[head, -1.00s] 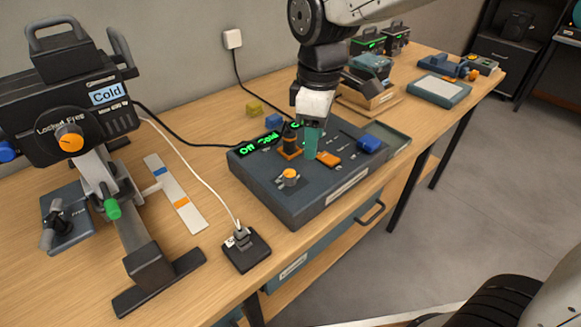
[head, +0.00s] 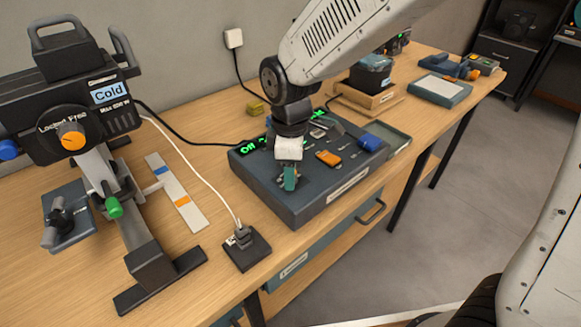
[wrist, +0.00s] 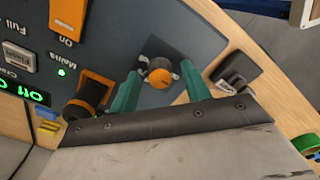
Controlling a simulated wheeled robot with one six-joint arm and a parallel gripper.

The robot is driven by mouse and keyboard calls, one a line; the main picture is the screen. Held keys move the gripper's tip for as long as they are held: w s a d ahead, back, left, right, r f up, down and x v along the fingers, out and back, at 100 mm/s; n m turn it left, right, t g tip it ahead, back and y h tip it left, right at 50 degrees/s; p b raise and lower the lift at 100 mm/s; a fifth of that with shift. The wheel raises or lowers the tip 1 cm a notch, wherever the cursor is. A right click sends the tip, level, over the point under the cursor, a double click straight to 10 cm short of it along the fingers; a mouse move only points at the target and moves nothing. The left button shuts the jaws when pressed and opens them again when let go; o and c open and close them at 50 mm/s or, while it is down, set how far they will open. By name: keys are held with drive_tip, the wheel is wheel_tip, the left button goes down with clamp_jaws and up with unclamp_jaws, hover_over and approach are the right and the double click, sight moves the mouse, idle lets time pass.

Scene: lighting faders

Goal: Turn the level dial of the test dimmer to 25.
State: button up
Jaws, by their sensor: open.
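The dimmer console (head: 312,207) is a dark blue-grey box on the bench. In the wrist view, a small dial with an orange cap (wrist: 160,73) sits on its panel; no scale or number on it is readable. My gripper (head: 289,182) is over the console's front left part, pointing down, and hides this dial in the head view. In the wrist view, my gripper (wrist: 160,80) is open, with one green finger on each side of the dial; contact cannot be told. A larger black and orange knob (wrist: 92,92) stands beside the left finger.
The console's green display (head: 249,147) reads "Off". An orange fader cap (head: 328,158) and a blue knob (head: 369,143) stand right of my gripper. A stage lamp (head: 75,105) stands at left, and a black plug box (head: 246,250) lies near the console.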

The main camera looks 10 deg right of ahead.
drive_tip(key=c, duration=1)
drive_tip(key=m, duration=0.4)
drive_tip(key=shift+m, duration=2.3)
drive_tip(key=shift+w, duration=0.1)
drive_tip(key=o, duration=1)
